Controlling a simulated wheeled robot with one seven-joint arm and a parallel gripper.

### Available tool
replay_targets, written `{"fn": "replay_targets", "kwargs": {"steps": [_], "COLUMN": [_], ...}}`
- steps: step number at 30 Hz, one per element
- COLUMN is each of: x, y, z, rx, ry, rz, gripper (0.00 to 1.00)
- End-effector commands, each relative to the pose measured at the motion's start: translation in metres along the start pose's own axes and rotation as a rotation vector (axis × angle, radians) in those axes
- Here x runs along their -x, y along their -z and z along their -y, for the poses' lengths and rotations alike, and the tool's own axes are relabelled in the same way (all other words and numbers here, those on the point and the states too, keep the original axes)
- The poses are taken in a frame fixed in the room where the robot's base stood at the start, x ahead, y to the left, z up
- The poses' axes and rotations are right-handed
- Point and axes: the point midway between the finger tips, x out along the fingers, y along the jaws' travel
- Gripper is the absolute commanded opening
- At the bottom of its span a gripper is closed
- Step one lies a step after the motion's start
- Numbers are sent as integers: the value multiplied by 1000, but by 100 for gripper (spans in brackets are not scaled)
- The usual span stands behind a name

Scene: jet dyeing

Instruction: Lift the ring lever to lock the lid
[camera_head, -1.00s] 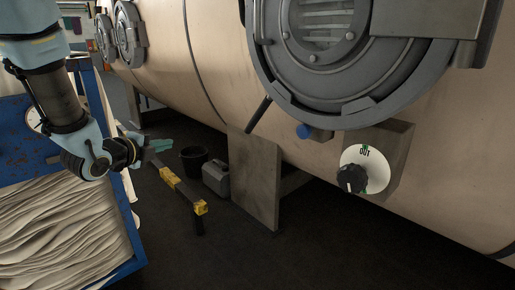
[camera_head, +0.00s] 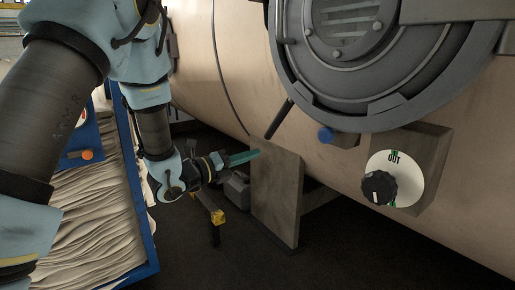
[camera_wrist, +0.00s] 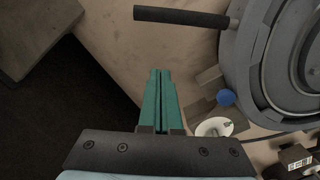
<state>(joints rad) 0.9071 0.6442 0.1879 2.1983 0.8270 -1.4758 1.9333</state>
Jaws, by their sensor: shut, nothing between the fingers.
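The round grey lid (camera_head: 350,35) with its thick ring (camera_head: 392,108) is on the front of the large beige vessel, and it looks closed. The ring lever (camera_head: 279,119) is a dark bar sloping down to the left from the ring's lower left. In the wrist view the lever (camera_wrist: 182,17) lies across the top, with a thin rod at its right end. My gripper (camera_head: 257,153) has green fingers, is shut and empty, and points right, below and left of the lever, apart from it. In the wrist view my gripper (camera_wrist: 160,72) points up toward the lever with a gap between.
A grey plate (camera_head: 275,198) stands under the vessel, close to my fingers. A blue knob (camera_head: 325,135) and a dial box with a black knob (camera_head: 378,187) are below the ring. A blue cart (camera_head: 145,270) with cloth is at left.

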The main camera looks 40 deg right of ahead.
Motion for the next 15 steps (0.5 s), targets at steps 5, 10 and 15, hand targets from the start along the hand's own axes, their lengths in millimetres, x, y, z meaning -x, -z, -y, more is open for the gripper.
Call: {"fn": "replay_targets", "kwargs": {"steps": [5, 10, 15], "x": [-34, -70, -90], "y": [1, 1, -14], "z": [1, 1, 1], "rx": [0, 1, 0], "ry": [2, 2, 0], "rz": [-2, -2, 4], "gripper": [0, 0, 0]}}
